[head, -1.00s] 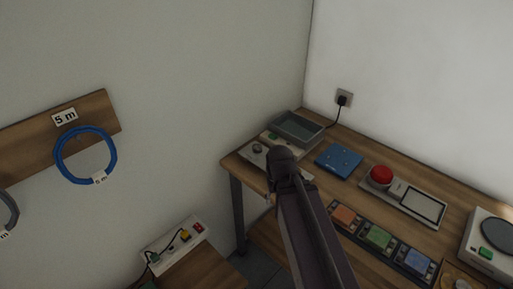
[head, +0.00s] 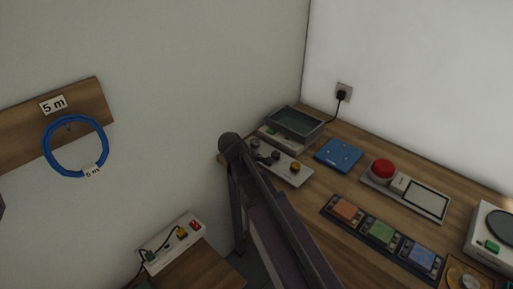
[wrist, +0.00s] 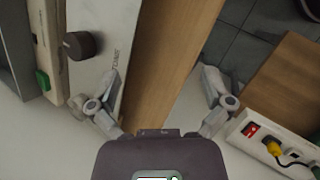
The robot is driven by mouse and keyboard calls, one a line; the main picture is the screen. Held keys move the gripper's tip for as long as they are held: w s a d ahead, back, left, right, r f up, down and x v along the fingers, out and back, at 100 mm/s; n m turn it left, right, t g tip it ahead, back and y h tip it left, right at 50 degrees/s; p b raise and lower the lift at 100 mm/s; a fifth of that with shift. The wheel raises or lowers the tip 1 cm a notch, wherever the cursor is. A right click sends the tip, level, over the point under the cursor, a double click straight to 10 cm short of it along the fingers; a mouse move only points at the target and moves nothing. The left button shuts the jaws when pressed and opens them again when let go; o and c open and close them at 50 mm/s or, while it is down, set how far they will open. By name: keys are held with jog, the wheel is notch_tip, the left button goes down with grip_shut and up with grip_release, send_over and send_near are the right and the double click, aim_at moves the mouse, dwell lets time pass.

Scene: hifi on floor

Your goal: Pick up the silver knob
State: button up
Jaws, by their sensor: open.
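A pale control panel (head: 299,178) lies at the left end of the wooden bench in the head view. Which one counts as silver is hard to tell. The wrist view shows one dark grey knob (wrist: 82,45) on the panel (wrist: 105,35), up and left of my gripper (wrist: 158,76). My gripper is open and empty, its fingers spread above the bench's edge. The knob is outside the jaws, beyond the left finger. In the head view my arm hides the gripper.
A grey tray (head: 296,122) stands behind the panel. A power strip (head: 174,243) with plugs sits lower left, and also in the wrist view (wrist: 283,148).

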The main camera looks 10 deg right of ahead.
aim_at(251, 142)
jog(key=w+a+n+h, duration=0.1)
jog(key=w+n, duration=0.1)
jog(key=w+a+n+t+h+b, duration=0.1)
jog(key=w+a+n, duration=0.1)
jog(key=w+a+r+n+h+b, duration=0.1)
jog(key=w+n, duration=0.1)
jog(key=w, duration=0.1)
jog(key=shift+a+t, duration=0.25)
jog(key=shift+t, duration=0.15)
jog(key=w+a+n+h, duration=0.1)
jog(key=w+a+r+n+t+b, duration=0.1)
jog(key=w+a+n, duration=0.1)
jog(key=w+a+r+n+t+h, duration=0.1)
jog(key=a+n, duration=0.1)
jog(key=shift+w+a+r+h+b, duration=0.1)
jog(key=shift+w+r+h+b, duration=0.1)
jog(key=shift+w+h+b, duration=0.15)
jog(key=shift+w+a+r+n+t+h, duration=0.25)
jog(key=shift+a+r+n+t, duration=0.1)
jog(key=shift+a+n, duration=0.2)
jog(key=shift+d, duration=0.15)
jog(key=b+x, duration=0.3)
jog(key=x, duration=0.4)
jog(key=shift+f, duration=0.25)
jog(key=shift+w+d+f, duration=0.15)
jog(key=shift+w+d, duration=0.1)
jog(key=shift+d, duration=0.35)
